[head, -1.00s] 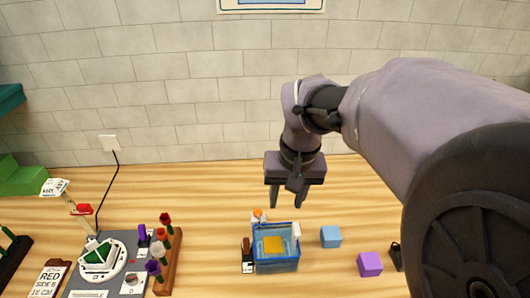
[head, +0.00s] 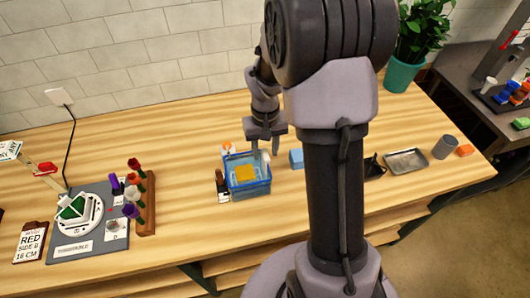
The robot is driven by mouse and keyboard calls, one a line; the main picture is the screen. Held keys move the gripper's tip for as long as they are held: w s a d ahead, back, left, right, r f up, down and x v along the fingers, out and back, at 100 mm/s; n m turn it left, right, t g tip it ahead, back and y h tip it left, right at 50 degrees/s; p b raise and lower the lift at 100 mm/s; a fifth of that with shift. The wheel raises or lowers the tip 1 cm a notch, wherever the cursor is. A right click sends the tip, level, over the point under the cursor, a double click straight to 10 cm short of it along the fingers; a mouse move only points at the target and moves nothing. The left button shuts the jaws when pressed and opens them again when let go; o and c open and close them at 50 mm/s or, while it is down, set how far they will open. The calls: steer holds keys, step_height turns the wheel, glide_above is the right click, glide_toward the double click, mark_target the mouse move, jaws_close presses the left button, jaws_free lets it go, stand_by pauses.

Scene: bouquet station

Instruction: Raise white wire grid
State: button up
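I cannot make out a white wire grid in the head view. A blue open-topped bin (head: 249,188) stands on the wooden table, with a yellow block (head: 245,173) inside it. A small white piece (head: 265,158) shows at the bin's back right rim; I cannot tell what it is. My gripper (head: 264,148) points down just behind the bin, near its back rim. Its two fingers are apart with nothing seen between them. My arm hides part of the table to the right of the bin.
A grey board (head: 85,225) with a round white device (head: 77,215) and a rack of coloured flowers (head: 147,205) stand at left. A blue cube (head: 296,158) sits right of the bin. A metal tray (head: 405,161) and grey cup (head: 445,147) are farther right. Bare table lies at front.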

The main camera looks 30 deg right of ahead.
steer(key=shift+f, duration=0.2)
jaws_close()
stand_by(1.3)
